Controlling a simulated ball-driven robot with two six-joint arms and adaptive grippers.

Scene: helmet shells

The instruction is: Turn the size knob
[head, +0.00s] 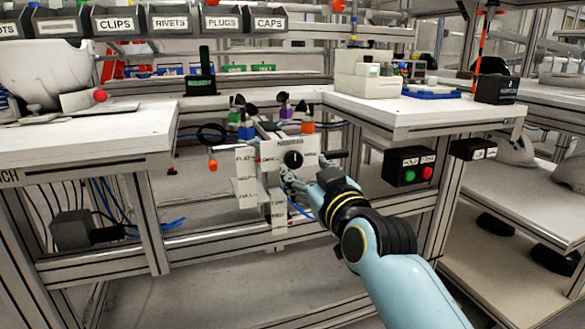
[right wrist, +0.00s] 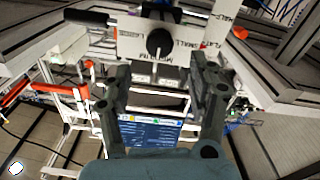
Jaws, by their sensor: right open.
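The size knob (head: 293,159) is a round black knob on the front of a white panel (head: 271,154) in the gap between two benches. In the right wrist view the knob (right wrist: 159,42) sits above the space between my fingertips, with a pointer end and printed labels, one reading SMALL, around it. My right gripper (head: 299,184) is open in front of the panel, just below and right of the knob. In the right wrist view my right gripper (right wrist: 160,76) has its fingers apart with nothing between them. The fingers look clear of the knob. My left gripper is not in view.
A black handle (head: 334,154) sticks out right of the panel. Coloured blocks with black knobs (head: 246,130) stand above it. A black button box (head: 409,168) hangs under the right bench. A white helmet shell (head: 45,70) stands on the left bench (head: 110,138).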

